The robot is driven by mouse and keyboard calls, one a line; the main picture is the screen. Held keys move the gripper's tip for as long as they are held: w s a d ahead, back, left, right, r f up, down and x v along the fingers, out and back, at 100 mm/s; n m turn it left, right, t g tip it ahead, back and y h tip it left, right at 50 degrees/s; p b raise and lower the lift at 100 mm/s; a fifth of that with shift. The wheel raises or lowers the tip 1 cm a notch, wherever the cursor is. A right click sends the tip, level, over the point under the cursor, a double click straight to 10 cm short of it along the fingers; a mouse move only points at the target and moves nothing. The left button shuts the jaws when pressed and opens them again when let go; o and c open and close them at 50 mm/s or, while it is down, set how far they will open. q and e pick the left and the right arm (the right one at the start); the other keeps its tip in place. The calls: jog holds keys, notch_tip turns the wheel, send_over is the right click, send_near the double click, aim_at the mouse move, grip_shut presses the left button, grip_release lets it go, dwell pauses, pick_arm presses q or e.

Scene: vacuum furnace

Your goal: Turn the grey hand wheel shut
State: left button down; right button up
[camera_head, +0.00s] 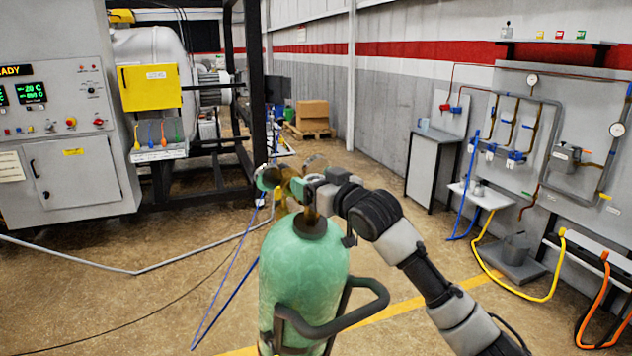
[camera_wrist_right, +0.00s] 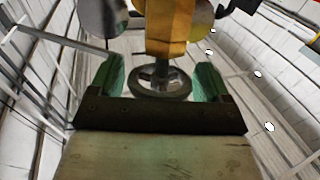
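A green gas cylinder (camera_head: 302,275) stands upright in front of me, held in a dark trolley frame with a curved handle. My right gripper (camera_head: 312,190) reaches in from the right at the valve on top and covers most of it in the head view. In the right wrist view, the grey hand wheel (camera_wrist_right: 160,94) sits between the green-padded fingers of the right gripper (camera_wrist_right: 157,70). A gap shows on each side of the wheel, so the fingers are open around it. The yellow valve body (camera_wrist_right: 170,28) is beyond the wheel. My left gripper is not in view.
Round gauges (camera_head: 268,178) sit close to the right gripper at the valve. The trolley handle (camera_head: 362,308) curves out below my right arm. A furnace cabinet (camera_head: 75,170) stands left, and a wall panel with hoses (camera_head: 560,150) stands right.

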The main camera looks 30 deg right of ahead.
jog(key=shift+o, duration=0.8)
jog(key=shift+s, duration=0.1)
jog(key=shift+s, duration=0.2)
jog(key=s+b, duration=0.5)
jog(key=s, duration=0.5)
jog(key=shift+d+f, duration=0.15)
jog(key=shift+d, duration=0.25)
jog(key=shift+s, duration=0.1)
